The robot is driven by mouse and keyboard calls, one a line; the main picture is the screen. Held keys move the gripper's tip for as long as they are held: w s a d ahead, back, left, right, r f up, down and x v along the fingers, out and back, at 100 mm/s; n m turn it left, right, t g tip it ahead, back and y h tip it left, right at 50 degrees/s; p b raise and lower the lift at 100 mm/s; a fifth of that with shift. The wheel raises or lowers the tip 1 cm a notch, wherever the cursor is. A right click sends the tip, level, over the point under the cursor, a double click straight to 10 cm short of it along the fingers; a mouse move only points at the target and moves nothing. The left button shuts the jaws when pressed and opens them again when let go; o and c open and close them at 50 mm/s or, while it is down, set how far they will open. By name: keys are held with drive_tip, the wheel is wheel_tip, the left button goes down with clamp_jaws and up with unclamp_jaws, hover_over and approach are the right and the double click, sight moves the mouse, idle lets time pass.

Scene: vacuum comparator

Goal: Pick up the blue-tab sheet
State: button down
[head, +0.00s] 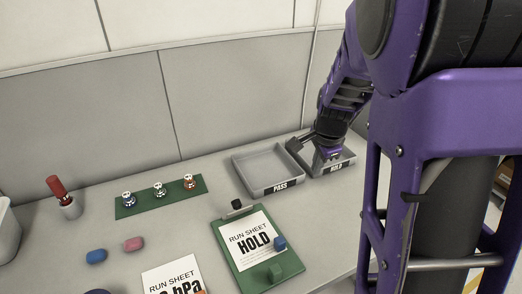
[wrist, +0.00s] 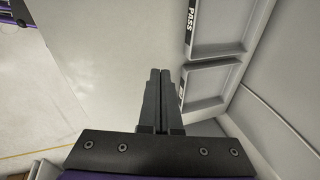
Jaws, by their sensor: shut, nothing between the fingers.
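The blue-tab sheet is a white run sheet (head: 243,232) printed HOLD. It lies on a green clipboard (head: 235,263) at the front centre of the bench, with a blue tab (head: 280,242) at its right edge. My gripper (head: 294,146) is over the back right of the bench, by the PASS and HOLD trays, well behind and apart from the sheet. In the wrist view its two dark fingers (wrist: 158,75) are together with nothing between them. The sheet does not show in the wrist view.
The PASS tray (head: 281,187) looks empty; the HOLD tray (head: 340,168) is partly hidden by my arm. A second run sheet (head: 170,276), blue and pink blocks (head: 133,244), and a red-handled tool (head: 57,188) stand left.

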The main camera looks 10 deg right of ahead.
drive_tip(key=s+a+f+g, duration=0.4)
drive_tip(key=s+f, duration=0.1)
drive_tip(key=s, duration=0.2)
drive_tip(key=f, duration=0.3)
drive_tip(key=f+b, duration=0.1)
drive_tip(key=f, duration=0.3)
drive_tip(key=f+b, duration=0.1)
drive_tip(key=f, duration=0.3)
drive_tip(key=shift+s, duration=0.4)
drive_tip(key=a, duration=0.3)
drive_tip(key=shift+s+r, duration=0.25)
drive_tip(key=shift+r, duration=0.15)
drive_tip(key=shift+s+a, duration=0.15)
drive_tip(key=shift+a, duration=0.4)
